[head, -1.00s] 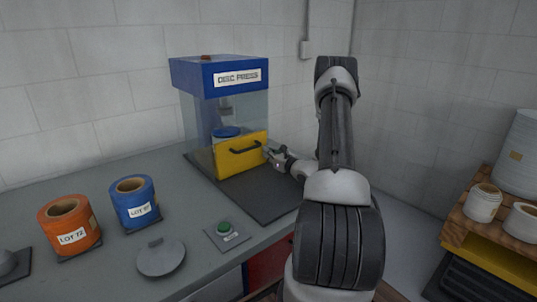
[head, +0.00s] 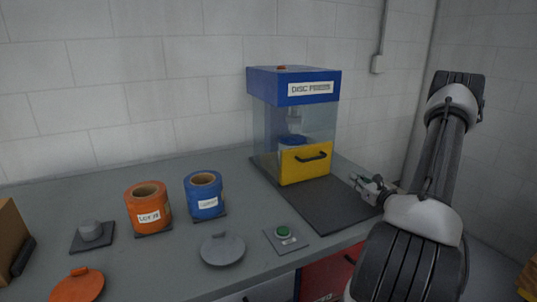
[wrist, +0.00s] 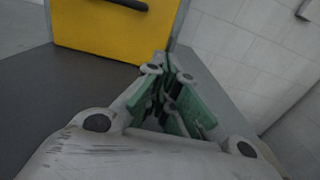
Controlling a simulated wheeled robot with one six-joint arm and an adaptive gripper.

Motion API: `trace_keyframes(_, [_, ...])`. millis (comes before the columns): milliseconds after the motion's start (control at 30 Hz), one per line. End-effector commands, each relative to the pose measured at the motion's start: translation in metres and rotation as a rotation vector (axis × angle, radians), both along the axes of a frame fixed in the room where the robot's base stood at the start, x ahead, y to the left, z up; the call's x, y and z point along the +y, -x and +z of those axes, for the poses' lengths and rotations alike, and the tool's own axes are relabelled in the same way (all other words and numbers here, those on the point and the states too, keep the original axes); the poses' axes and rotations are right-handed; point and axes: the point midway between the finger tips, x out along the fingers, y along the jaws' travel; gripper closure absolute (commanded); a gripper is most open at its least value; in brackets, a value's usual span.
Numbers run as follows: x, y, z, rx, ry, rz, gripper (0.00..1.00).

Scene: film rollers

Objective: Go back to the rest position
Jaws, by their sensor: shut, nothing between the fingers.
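My gripper (head: 357,179) is shut and empty, low over the dark mat at the right of the disc press (head: 296,86). It is apart from the press's yellow door (head: 290,170), which is shut and has a black handle (head: 312,157). In the wrist view the green-padded fingers (wrist: 168,82) come together in front of the yellow door (wrist: 110,30). Something blue (head: 292,140) sits inside the press, partly hidden behind the door. My arm is bent down at the right of the head view.
The orange roll (head: 149,218) and blue roll (head: 206,206) stand on the grey bench. A grey disc (head: 222,250), a green button (head: 284,232) and an orange lid (head: 77,286) lie nearer. A wall stands behind my arm.

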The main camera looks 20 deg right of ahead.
Motion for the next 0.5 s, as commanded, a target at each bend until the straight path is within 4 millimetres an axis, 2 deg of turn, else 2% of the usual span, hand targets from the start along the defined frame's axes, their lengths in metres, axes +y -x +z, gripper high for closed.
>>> trace_keyframes(133, [0.007, -0.002, 0.006, 0.001, 0.012, 0.022, 1.00])
trace_keyframes(233, [0.035, -0.007, 0.027, 0.003, 0.061, 0.116, 1.00])
trace_keyframes(267, [0.049, -0.008, 0.037, 0.005, 0.085, 0.162, 1.00])
trace_keyframes(367, [0.113, -0.005, 0.076, 0.016, 0.207, 0.369, 1.00])
trace_keyframes(400, [0.142, 0.002, 0.092, 0.021, 0.271, 0.467, 1.00])
trace_keyframes(500, [0.209, 0.030, 0.124, 0.033, 0.443, 0.709, 1.00])
